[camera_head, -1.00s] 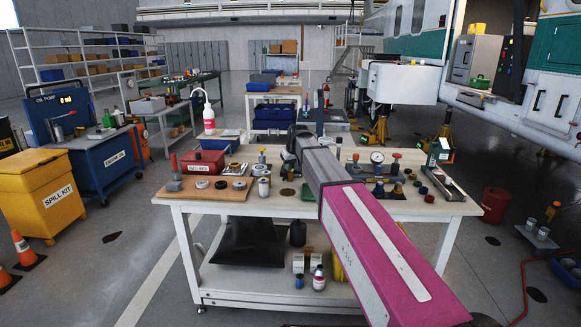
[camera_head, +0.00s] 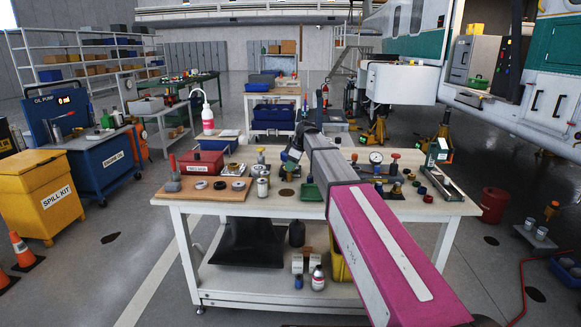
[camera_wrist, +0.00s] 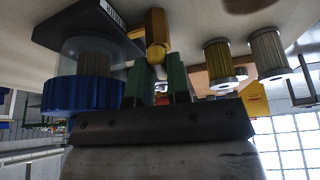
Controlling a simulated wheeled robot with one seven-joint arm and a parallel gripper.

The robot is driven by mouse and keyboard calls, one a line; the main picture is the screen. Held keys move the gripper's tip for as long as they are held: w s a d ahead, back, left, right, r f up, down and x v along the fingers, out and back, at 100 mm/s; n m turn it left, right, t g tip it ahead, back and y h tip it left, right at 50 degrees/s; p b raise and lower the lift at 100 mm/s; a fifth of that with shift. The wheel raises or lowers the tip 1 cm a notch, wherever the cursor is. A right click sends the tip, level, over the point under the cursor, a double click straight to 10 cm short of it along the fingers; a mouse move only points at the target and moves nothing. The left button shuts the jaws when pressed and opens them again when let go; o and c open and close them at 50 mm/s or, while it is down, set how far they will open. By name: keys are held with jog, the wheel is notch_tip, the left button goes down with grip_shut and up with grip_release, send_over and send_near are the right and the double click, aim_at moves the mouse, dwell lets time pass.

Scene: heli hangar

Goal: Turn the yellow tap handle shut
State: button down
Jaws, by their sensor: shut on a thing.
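In the wrist view, my gripper (camera_wrist: 157,62) has its two green fingers closed about the lower end of a yellow handle (camera_wrist: 157,28). The handle rises from between the fingertips toward a dark block with a white label (camera_wrist: 75,22). The tap's body is mostly hidden or cannot be told apart. In the head view, my gripper (camera_head: 291,154) is low over the middle of the white workbench (camera_head: 400,207), partly behind my arm. The handle cannot be made out there.
In the wrist view, a clear jar with a blue cap (camera_wrist: 82,92) is close left of the fingers. Two ribbed filters (camera_wrist: 218,62) are at right.

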jog(key=shift+w+n+g, duration=0.1)
jog(key=shift+n+g, duration=0.2)
jog(key=shift+n, duration=0.6)
jog(key=c, duration=1.1)
grip_release()
jog(key=shift+r, duration=0.1)
jog(key=v, duration=1)
jog(key=shift+d+r, duration=0.15)
jog(key=shift+r, duration=0.15)
